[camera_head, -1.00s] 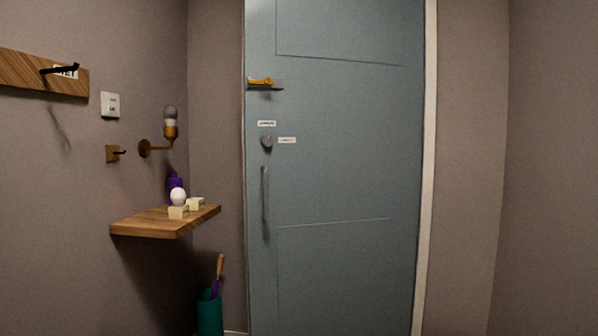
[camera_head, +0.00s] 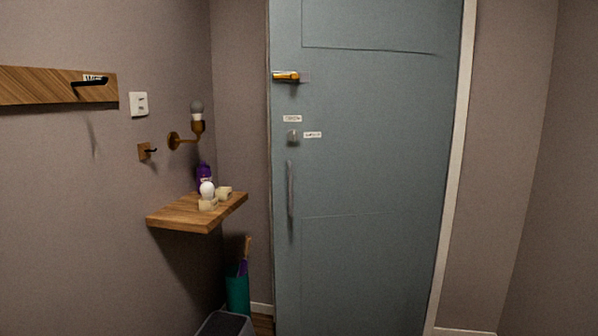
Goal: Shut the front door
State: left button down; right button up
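The front door (camera_head: 370,170) is a tall blue-grey panel in the middle of the head view. Near its left edge it has a brass-coloured latch (camera_head: 287,77) at the top, a small round knob (camera_head: 292,136) with white labels around it, and a vertical pull handle (camera_head: 290,188). The door's left edge lies close to the wall beside it; I cannot tell whether it is fully shut or slightly ajar. Neither of my grippers is in view.
A wooden shelf (camera_head: 180,216) with a white bulb (camera_head: 207,189) and a purple object (camera_head: 203,175) juts from the left wall. Below stand a teal bin (camera_head: 238,294) and a grey object (camera_head: 226,325). A hook board (camera_head: 40,86) and lamp (camera_head: 197,115) are on the wall.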

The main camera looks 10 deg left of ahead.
aim_at(358, 199)
jog(key=i+l+u, duration=0.15)
jog(key=i, duration=0.4)
jog(key=i+l+u, duration=0.15)
jog(key=i, duration=0.45)
